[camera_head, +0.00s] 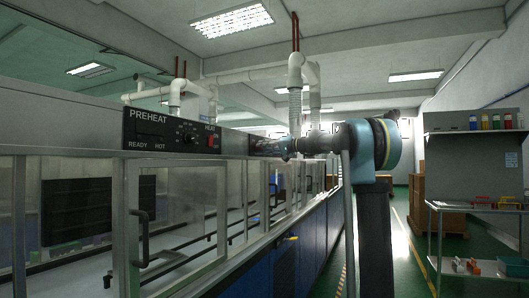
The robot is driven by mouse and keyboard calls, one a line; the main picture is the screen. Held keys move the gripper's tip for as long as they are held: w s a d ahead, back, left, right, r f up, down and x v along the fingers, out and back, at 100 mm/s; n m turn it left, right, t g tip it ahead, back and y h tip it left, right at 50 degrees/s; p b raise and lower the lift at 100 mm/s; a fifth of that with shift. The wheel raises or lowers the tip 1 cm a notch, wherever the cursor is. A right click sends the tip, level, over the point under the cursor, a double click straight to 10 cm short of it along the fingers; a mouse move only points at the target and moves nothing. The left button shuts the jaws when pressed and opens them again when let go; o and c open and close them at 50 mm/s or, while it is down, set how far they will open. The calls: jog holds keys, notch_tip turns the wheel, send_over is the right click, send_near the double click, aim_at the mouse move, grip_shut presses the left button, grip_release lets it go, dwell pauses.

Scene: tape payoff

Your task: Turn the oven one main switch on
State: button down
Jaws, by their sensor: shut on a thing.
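My gripper (287,147) is at the end of my arm, small and dark, reaching left to a far black control panel (258,144) on the oven line. Its fingers are shut on a small part at that panel, which appears to be the main switch. The fingers cover the part, so its position and the panel's lettering cannot be read. A nearer black panel (165,132) reads PREHEAT, READY, HOT and HEAT. It carries a round dial (187,133) and a red switch (212,141), both clear of my gripper.
Glass oven doors (184,215) with black handles (143,240) line the left. Blue cabinets (310,240) stand below them. White pipes (295,90) rise behind my gripper. A cart (470,205) with small items stands right. The green floor aisle (400,265) is open.

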jog(key=m+g, duration=0.1)
jog(key=m, duration=1)
jog(key=shift+w+d+f, duration=0.1)
jog(key=shift+w, duration=0.05)
jog(key=shift+m, duration=0.4)
jog(key=c, duration=1.3)
grip_release()
jog(key=v, duration=1.2)
jog(key=shift+f, duration=0.1)
